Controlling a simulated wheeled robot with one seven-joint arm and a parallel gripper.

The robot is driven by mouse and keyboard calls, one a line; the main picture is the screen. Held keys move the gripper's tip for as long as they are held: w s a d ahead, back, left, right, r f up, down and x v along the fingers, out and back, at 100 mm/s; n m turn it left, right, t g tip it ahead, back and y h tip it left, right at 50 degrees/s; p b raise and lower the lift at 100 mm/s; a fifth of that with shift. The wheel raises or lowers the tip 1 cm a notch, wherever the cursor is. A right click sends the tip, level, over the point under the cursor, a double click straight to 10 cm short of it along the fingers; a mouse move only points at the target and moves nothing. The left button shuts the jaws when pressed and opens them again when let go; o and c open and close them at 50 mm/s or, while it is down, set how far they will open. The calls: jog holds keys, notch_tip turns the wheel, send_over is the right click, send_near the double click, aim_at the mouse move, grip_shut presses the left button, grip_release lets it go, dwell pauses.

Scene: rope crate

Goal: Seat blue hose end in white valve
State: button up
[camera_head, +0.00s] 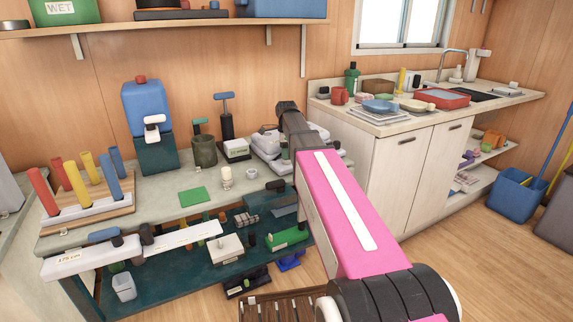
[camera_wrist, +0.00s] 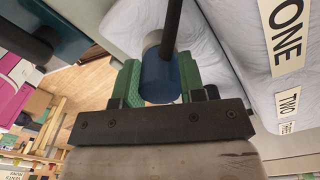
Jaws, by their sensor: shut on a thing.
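My gripper (camera_wrist: 160,88) shows in the wrist view with its green pads shut on the blue hose end (camera_wrist: 159,78). The hose end is a blue cylinder with a pale band, and a black hose runs up from it out of the picture. In the head view my arm reaches over the bench's right end; the gripper and hose end are not clear there. A white fitting (camera_head: 154,124) sits on the front of a blue and dark teal container (camera_head: 145,105) left of my arm. I cannot tell whether it is the white valve. The hose end appears apart from it.
Pale bags with word labels (camera_wrist: 288,40) lie close beside the gripper. The bench (camera_head: 160,198) holds a rack of coloured tubes (camera_head: 85,205), a green can (camera_head: 204,150) and a small white cylinder (camera_head: 226,177). A sink counter (camera_head: 390,125) stands at right.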

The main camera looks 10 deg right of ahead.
jog(key=shift+f, duration=0.15)
jog(key=o, duration=1.1)
notch_tip(320, 180, up, 11)
jog(key=shift+f, duration=0.1)
dwell(0.4)
